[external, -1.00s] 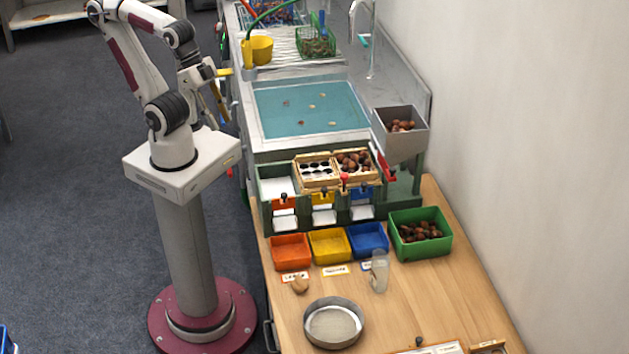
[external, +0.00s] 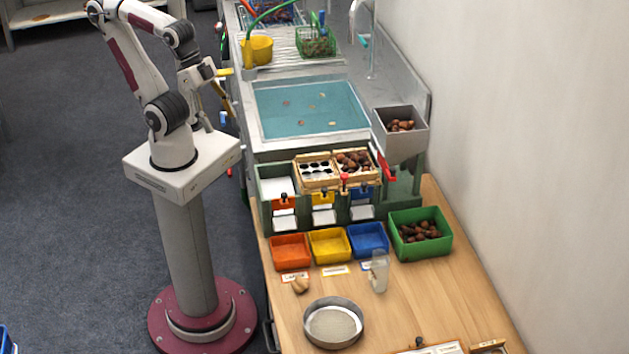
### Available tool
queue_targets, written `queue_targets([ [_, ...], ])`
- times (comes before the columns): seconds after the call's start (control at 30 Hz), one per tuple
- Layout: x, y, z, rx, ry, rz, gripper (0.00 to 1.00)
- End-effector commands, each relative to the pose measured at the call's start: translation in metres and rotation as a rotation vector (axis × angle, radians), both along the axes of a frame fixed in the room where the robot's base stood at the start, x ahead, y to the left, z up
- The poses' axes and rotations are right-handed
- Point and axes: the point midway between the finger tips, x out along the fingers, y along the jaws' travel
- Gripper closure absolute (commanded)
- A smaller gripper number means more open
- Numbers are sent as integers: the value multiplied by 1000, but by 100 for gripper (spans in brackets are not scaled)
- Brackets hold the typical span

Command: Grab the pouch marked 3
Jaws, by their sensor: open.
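I cannot make out any pouch with a readable 3. A small tan, sack-like item (external: 300,285) sits on the wooden table in front of the orange bin, and a clear, pale container or bag (external: 379,272) stands in front of the blue bin; no number is legible on either. My gripper (external: 221,98) is beside the left edge of the sink counter, far from both items. It is open and appears empty, with its fingers small and partly blended into the counter edge.
Orange (external: 291,264), yellow (external: 345,260) and blue (external: 384,246) bins stand before a green sorting rack (external: 262,208). A green crate (external: 447,250) holds chestnuts. A round sieve (external: 312,335) lies in front. A water basin (external: 270,128) and a grey hopper (external: 415,145) are behind.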

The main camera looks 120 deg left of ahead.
Motion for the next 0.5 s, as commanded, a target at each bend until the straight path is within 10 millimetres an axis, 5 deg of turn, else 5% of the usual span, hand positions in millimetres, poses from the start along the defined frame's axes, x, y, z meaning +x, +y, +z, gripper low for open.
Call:
queue_targets([
  [0.27,4,-2,2,-5,-6,-4,40],
  [0.5,36,-17,17,-48,-53,-28,40],
])
